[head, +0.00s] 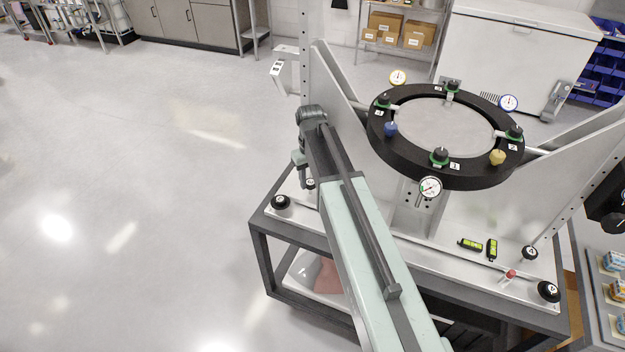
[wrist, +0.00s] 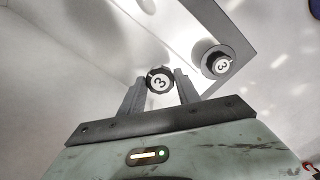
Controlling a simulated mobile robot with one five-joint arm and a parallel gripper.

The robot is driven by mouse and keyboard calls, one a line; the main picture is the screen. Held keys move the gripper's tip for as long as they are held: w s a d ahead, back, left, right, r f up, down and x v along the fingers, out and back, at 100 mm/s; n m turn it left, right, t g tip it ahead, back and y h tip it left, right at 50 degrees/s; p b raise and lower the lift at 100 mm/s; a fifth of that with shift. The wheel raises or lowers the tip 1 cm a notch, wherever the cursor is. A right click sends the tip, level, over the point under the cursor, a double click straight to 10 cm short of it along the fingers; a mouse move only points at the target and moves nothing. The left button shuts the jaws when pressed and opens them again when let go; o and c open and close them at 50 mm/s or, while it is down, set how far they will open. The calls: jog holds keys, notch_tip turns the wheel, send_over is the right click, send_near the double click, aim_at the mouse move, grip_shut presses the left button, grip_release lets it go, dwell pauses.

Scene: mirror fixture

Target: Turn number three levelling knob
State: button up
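The number three levelling knob (wrist: 159,80) is a small black ribbed knob with a white 3 on its cap. In the wrist view it shows between the tips of my gripper (wrist: 160,84). The two grey fingers stand apart, one on each side of it; I cannot tell whether either touches it. A black round foot (wrist: 216,63), also marked 3, stands to the right of the knob. In the head view this foot (head: 280,202) is at the left corner of the fixture base, and the knob (head: 310,184) shows beside my arm. My fingers are mostly hidden there.
A black mirror ring (head: 385,158) with gauges and coloured knobs stands above the base, close to my arm. A grey upright plate (head: 335,85) rises behind the arm. Levels (head: 470,244) and another black foot (head: 548,291) are at the right. The floor left is clear.

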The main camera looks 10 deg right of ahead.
aim_at(311, 182)
jog(key=shift+m, duration=1.6)
grip_shut()
jog(key=o, duration=1.3)
grip_release()
notch_tip(311, 182, up, 8)
jog(key=p, duration=0.8)
jog(key=shift+f, duration=0.2)
